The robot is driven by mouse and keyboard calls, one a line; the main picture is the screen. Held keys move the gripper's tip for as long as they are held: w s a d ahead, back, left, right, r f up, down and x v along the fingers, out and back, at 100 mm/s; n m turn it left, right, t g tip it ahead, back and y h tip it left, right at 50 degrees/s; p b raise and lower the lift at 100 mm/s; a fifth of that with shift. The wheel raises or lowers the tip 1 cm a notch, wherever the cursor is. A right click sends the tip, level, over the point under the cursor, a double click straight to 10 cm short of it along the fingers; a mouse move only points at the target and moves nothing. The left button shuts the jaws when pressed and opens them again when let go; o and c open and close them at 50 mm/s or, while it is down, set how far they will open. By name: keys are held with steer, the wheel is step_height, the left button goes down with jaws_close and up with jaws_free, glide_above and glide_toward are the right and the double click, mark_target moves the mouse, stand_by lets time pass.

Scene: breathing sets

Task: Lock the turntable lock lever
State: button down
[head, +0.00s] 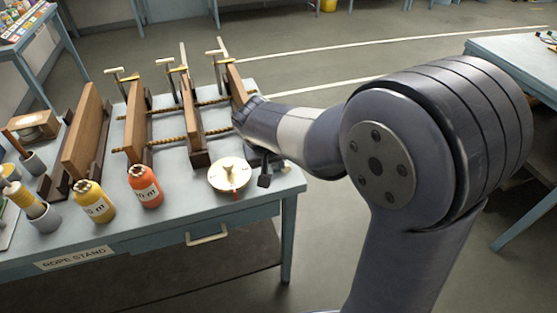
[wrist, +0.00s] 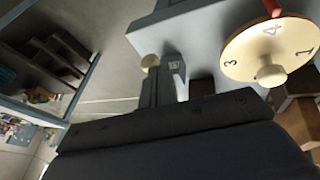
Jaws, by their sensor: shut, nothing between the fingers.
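The turntable, a round cream disc (head: 229,175) with numbers, lies near the front right of the bench. In the wrist view the disc (wrist: 255,50) shows at the upper right. A small cream knob (head: 286,166) stands right of it near the bench edge; it also shows in the wrist view (wrist: 150,60). It may belong to the lock lever, but I cannot tell the lever's position. My gripper (wrist: 160,78) is shut and empty, low over the bench beside the disc, its tips close to the knob. Whether they touch is unclear. My wrist partly hides this area.
The rope stand bench (head: 150,238) carries wooden frames (head: 137,120) with clamps behind and left of the disc. An orange bottle (head: 145,186) and a yellow bottle (head: 94,202) stand to its left. Open floor lies right of the bench, before another table (head: 515,55).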

steer(key=shift+d, duration=0.15)
stand_by(0.4)
steer(key=shift+d+n, duration=0.2)
steer(key=shift+n, duration=0.3)
